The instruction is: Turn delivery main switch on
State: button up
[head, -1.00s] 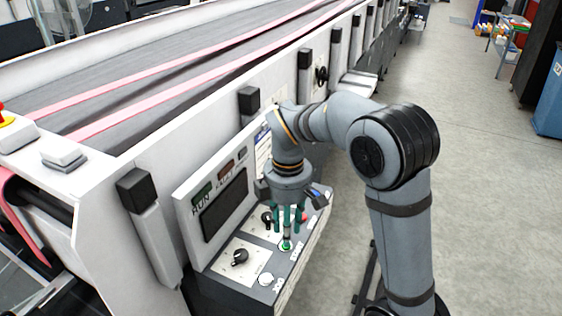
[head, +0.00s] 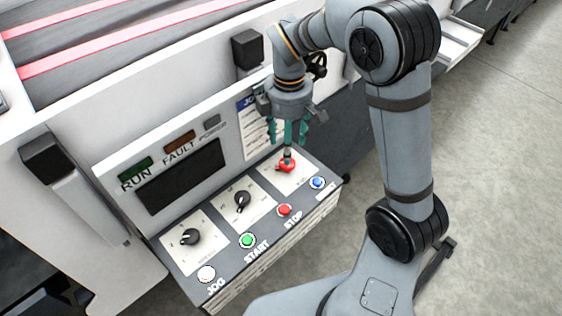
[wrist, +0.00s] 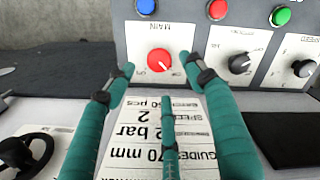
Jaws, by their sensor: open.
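The main switch is a red rotary knob (head: 286,165) on a pale plate at the right end of the sloped control panel. In the wrist view the red knob (wrist: 160,61) sits beside the word MAIN, and a light mark on it points toward the lower right, where small lettering shows. My gripper (head: 288,145) has teal fingers pointing down at the knob. In the wrist view my gripper (wrist: 160,76) is open, with its fingers spread around the near side of the knob. Nothing is between them. I cannot tell whether any finger touches the knob.
Two black knobs (head: 242,201) (head: 190,237) sit to the left. Along the front edge are white JOG (head: 206,274), green START (head: 247,240), red STOP (head: 284,210) and blue (head: 317,183) buttons. A dark display (head: 180,177) stands behind. Floor at right is clear.

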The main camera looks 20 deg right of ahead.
jog(key=shift+w+d+f, duration=0.15)
jog(key=shift+d+f, duration=0.1)
jog(key=shift+f, duration=0.3)
jog(key=shift+w+d+f, duration=0.1)
jog(key=shift+d+f, duration=0.15)
jog(key=shift+f, duration=0.3)
jog(key=f, duration=0.1)
jog(key=a+f, duration=0.1)
jog(key=f, duration=0.1)
jog(key=shift+s+a+f+p, duration=0.15)
jog(key=shift+s+p, duration=0.15)
jog(key=shift+s, duration=0.05)
jog(key=shift+f, duration=0.35)
jog(key=shift+w+d+f, duration=0.2)
jog(key=shift+d+f, duration=0.1)
jog(key=shift+f, duration=0.05)
jog(key=shift+a, duration=0.15)
jog(key=shift+c, duration=0.4)
jog(key=c, duration=1.1)
jog(key=shift+o, duration=0.2)
